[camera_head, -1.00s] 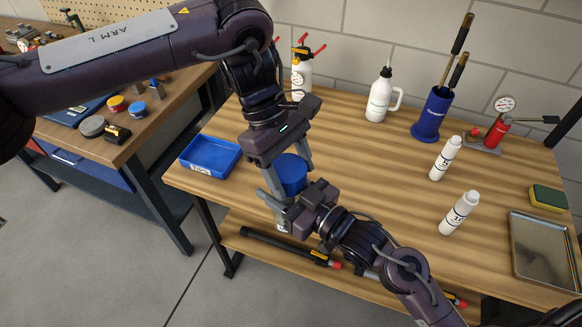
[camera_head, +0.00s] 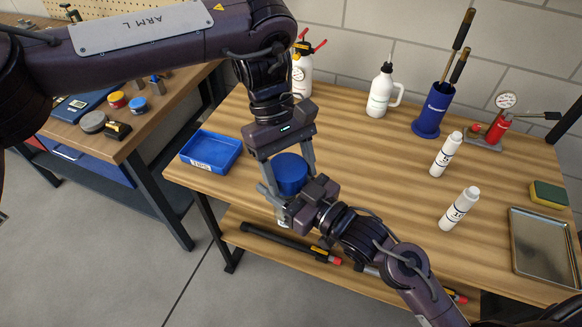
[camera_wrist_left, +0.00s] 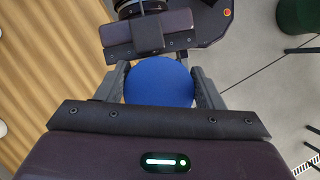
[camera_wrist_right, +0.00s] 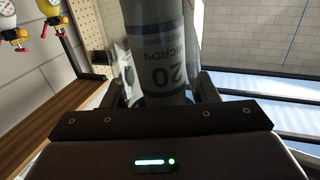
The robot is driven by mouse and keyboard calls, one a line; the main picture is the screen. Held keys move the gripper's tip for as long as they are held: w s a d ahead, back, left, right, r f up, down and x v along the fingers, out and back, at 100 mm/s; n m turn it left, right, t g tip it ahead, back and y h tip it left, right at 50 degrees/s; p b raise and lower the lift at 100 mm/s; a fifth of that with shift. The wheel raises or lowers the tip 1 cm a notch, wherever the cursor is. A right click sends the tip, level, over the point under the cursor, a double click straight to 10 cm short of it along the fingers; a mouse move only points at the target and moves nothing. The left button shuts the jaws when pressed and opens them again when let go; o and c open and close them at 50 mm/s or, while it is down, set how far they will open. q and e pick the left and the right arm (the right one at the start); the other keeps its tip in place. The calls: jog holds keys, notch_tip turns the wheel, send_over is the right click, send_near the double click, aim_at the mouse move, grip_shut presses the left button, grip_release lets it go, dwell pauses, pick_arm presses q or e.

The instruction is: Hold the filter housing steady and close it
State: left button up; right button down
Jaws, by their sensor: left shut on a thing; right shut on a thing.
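My left gripper (camera_head: 289,180) comes from above and is shut on the blue cap, one finger on each side, as the left wrist view shows the cap (camera_wrist_left: 158,82) between the fingers. My right gripper (camera_wrist_right: 160,95) is shut on the clear housing body (camera_wrist_right: 125,50), low on the housing. A cartridge marked "20 MICRON" (camera_wrist_right: 165,60) shows inside it. The joint between cap and body is hidden by my grippers, so I cannot tell how tightly they meet.
A blue tray (camera_head: 238,160) lies just left of the housing. Two white labelled tubes (camera_head: 447,154) and (camera_head: 459,208), a metal tray (camera_head: 543,212) and a sponge (camera_head: 549,195) are to the right. A white jug (camera_head: 379,95) and blue holder (camera_head: 433,112) stand behind. The table's middle is clear.

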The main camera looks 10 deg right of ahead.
pick_arm(q)
jog(key=shift+a, duration=0.1)
jog(key=o, duration=1)
jog(key=shift+c, duration=0.2)
notch_tip(320, 180, up, 4)
jog(key=shift+f, duration=0.2)
jog(key=shift+r, duration=0.55)
jog(key=shift+c, duration=0.4)
